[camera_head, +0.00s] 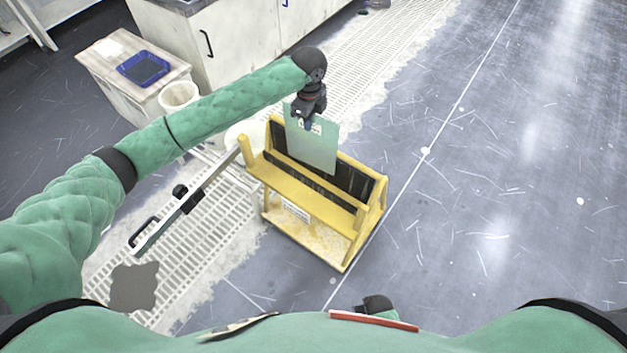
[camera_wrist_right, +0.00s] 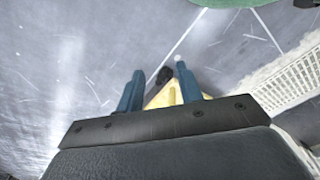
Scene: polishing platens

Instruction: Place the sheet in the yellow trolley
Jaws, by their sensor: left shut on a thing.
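The yellow trolley (camera_head: 305,195) stands on the floor in the middle of the head view, with dark slotted panels (camera_head: 355,182) inside its frame. My left gripper (camera_head: 308,123) is shut on the top edge of a pale green sheet (camera_head: 315,152). The sheet hangs nearly upright at the trolley, its lower part overlapping the dark panels. I cannot tell whether its bottom edge sits in a slot or is just above. My right gripper (camera_wrist_right: 159,88) is open and empty in the right wrist view, its blue fingers apart. Part of the yellow trolley (camera_wrist_right: 166,97) shows beyond them.
A cabinet (camera_head: 235,45) and a small bench (camera_head: 125,70) with a blue tray (camera_head: 144,68) stand at upper left, near a white bucket (camera_head: 179,96). White floor grating (camera_head: 200,235) lies left of the trolley, with a dark patch (camera_head: 134,286). The floor to the right is clear.

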